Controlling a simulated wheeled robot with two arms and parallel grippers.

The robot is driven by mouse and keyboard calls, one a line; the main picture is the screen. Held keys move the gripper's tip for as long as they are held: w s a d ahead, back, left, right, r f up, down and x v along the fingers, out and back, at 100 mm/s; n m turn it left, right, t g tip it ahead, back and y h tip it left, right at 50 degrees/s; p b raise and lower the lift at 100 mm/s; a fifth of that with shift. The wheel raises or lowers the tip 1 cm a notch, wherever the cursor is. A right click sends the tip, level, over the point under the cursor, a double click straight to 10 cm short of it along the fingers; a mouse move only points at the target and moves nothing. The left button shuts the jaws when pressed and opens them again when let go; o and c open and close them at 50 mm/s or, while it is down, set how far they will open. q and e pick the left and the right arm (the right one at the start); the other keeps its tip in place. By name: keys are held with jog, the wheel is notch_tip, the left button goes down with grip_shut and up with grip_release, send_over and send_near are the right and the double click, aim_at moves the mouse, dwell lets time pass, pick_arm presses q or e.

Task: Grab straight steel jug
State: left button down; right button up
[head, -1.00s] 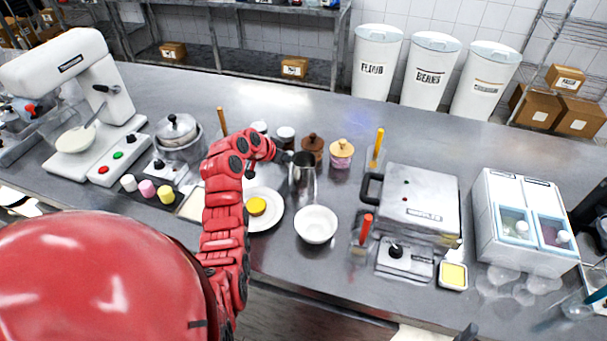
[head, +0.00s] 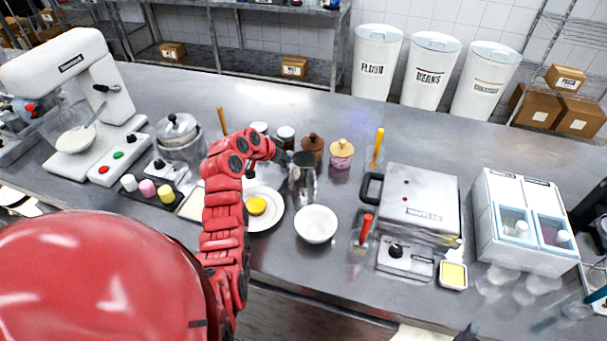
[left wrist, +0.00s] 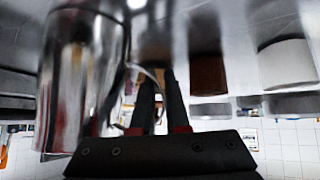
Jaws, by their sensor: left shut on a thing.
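The straight steel jug (head: 303,182) is upright on the steel counter behind the white bowl, or very near it; I cannot tell if it touches. My left gripper (head: 284,158) reaches it from its left side in the head view. In the left wrist view the jug (left wrist: 82,75) fills the left part as a shiny cylinder, with its thin curved handle at the fingers. My left gripper (left wrist: 160,95) is shut on the jug at this handle. A dark tip at the bottom edge of the head view may be my right gripper (head: 467,333); its jaws cannot be made out.
The white bowl (head: 316,224) stands in front of the jug, and a plate (head: 272,218) with a yellow item lies to its left. A brown jar (head: 313,145) and a pink jar (head: 341,155) stand behind. A waffle maker (head: 418,200) is to the right.

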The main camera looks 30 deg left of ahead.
dwell(0.8)
pick_arm(q)
jog(key=shift+w+r+b, duration=0.1)
jog(key=shift+r+b, duration=0.7)
jog(key=shift+r, duration=0.3)
jog(key=s+b, duration=0.1)
jog(key=s, duration=0.1)
jog(key=s+r+b, duration=0.1)
jog(key=s, duration=0.2)
jog(key=s+b, duration=0.1)
jog(key=s, duration=0.2)
jog(key=shift+a+r, duration=0.1)
jog(key=shift+r, duration=0.3)
jog(key=s, duration=0.2)
jog(key=s+p, duration=0.1)
jog(key=s, duration=0.1)
jog(key=s+p, duration=0.1)
jog(key=s, duration=0.1)
jog(key=shift+r, duration=0.4)
jog(key=shift+s, duration=1)
